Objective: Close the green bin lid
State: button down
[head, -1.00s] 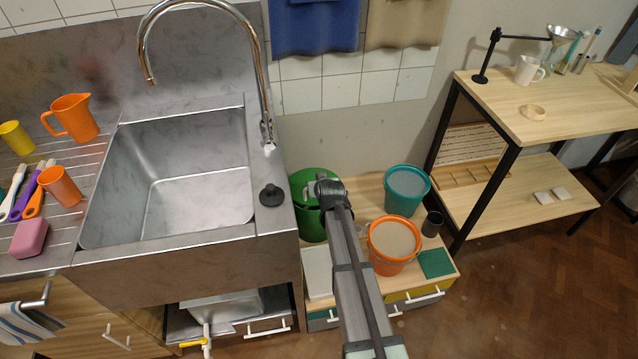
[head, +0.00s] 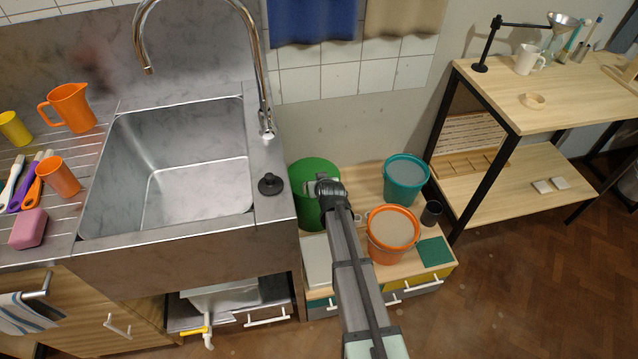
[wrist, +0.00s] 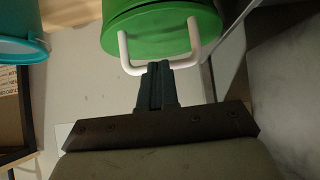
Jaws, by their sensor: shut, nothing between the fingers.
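The green bin (head: 308,212) stands on the low wooden unit beside the sink, against the wall. Its round green lid (head: 312,170) shows at the top, partly hidden by my arm; I cannot tell from here how far it is open. In the wrist view the green bin (wrist: 160,32) fills the upper middle, with a white U-shaped handle (wrist: 129,66) hanging across its front. My gripper (wrist: 156,68) is shut and empty. Its fingertips overlap the lower bar of the handle in the picture; I cannot tell if they touch it.
A teal bucket (head: 406,182) and an orange bucket (head: 393,232) stand right of the bin, with a dark cup (head: 431,214) and a green pad (head: 435,252). The steel sink (head: 170,170) is close on the left. A wooden shelf unit (head: 505,205) is further right.

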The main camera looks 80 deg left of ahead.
jog(key=a+r+v, duration=0.1)
jog(key=v, duration=1.2)
jog(key=a+r, duration=0.8)
jog(key=a, duration=0.1)
jog(key=a+f+h, duration=0.1)
jog(key=f, duration=0.3)
jog(key=a+f+h, duration=0.1)
jog(key=f, duration=0.3)
jog(key=a+f+h, duration=0.1)
jog(key=f, duration=0.3)
jog(key=shift+f, duration=0.2)
jog(key=shift+d+f, duration=0.3)
jog(key=shift+f, duration=0.6)
jog(key=shift+d+f, duration=0.35)
jog(key=shift+f, duration=0.5)
